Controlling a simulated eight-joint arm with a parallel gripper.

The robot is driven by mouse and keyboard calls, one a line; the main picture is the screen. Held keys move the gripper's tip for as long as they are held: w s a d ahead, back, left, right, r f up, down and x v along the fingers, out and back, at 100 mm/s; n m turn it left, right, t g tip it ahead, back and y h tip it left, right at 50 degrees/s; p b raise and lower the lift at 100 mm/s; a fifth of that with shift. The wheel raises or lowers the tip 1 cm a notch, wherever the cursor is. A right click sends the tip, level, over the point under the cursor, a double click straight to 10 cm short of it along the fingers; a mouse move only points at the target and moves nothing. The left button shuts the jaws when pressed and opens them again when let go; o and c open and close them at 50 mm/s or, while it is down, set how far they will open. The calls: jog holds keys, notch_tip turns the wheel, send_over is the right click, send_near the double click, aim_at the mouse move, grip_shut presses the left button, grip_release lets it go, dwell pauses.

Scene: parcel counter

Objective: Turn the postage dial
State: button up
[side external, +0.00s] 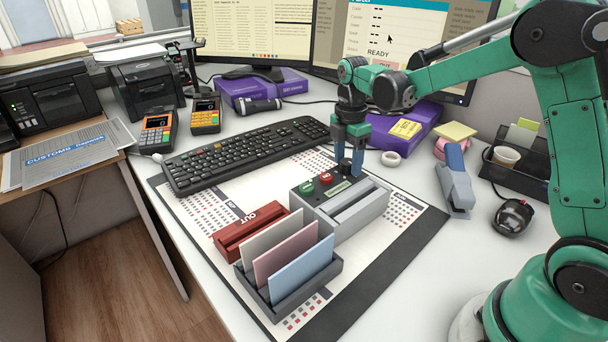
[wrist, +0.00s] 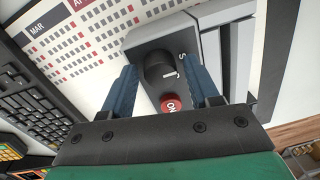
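The postage machine (side external: 350,215) is a grey box on the desk mat, with a green and a red button on its dark top panel. Its black round dial (side external: 345,167) is at the far end of the panel, and it shows in the wrist view (wrist: 157,72) just above the red button (wrist: 170,104). My gripper (side external: 351,165) points down over the dial. In the wrist view, its two blue fingers (wrist: 161,78) are open, one on each side of the dial, with gaps visible. Whether the tips reach dial height is hard to tell.
A red OUT tray (side external: 250,232) and a grey rack (side external: 290,280) of envelopes stand in front of the machine. A keyboard (side external: 245,153) lies to the left. A tape roll (side external: 391,159), purple box (side external: 405,130) and stapler (side external: 455,185) are close on the right.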

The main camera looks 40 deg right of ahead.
aim_at(347, 161)
jog(key=shift+o, duration=0.5)
jog(key=shift+w+r, duration=0.15)
jog(key=shift+r, duration=2.65)
jog(key=shift+r, duration=0.15)
jog(key=s+a+r+m+t, duration=0.1)
jog(key=s+a+m+t, duration=0.6)
jog(key=s+m, duration=0.4)
jog(key=m, duration=0.5)
jog(key=shift+a+t, duration=0.2)
jog(key=shift+t, duration=0.2)
